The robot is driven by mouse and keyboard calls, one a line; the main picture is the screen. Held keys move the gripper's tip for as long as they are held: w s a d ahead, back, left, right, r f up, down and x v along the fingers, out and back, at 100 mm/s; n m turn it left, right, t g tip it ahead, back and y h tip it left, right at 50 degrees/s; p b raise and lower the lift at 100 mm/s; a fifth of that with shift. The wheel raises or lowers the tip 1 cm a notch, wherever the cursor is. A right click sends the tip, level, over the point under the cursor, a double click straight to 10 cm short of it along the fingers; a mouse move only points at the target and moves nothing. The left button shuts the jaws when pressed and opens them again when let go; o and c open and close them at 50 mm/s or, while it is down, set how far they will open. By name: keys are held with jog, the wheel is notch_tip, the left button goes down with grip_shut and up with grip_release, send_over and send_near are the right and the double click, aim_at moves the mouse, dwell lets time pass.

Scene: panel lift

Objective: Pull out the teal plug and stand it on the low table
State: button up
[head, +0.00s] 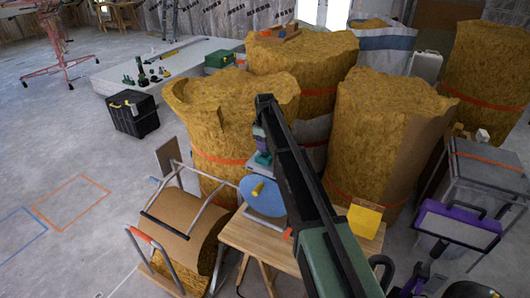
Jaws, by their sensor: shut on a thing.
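My gripper (262,150) hangs below the far end of my black arm, near the middle of the head view. It is shut on a small teal thing (263,159), which looks like the teal plug. The fingers are too small to tell apart. This teal thing shows just above a round blue disc (253,204) with a yellow peg on it. Whether the plug touches anything beneath it cannot be told. A low wooden table (255,238) stands below and in front of the disc, partly hidden by my arm.
A yellow block (365,217) stands at the wooden table's right side. Large straw-coloured rolls (365,130) crowd behind and to the right. A tube-framed cart (180,245) stands on the left. A white platform (205,50) with tools lies farther back.

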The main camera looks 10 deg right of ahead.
jog(key=shift+r+p, duration=1.15)
jog(key=shift+r, duration=0.15)
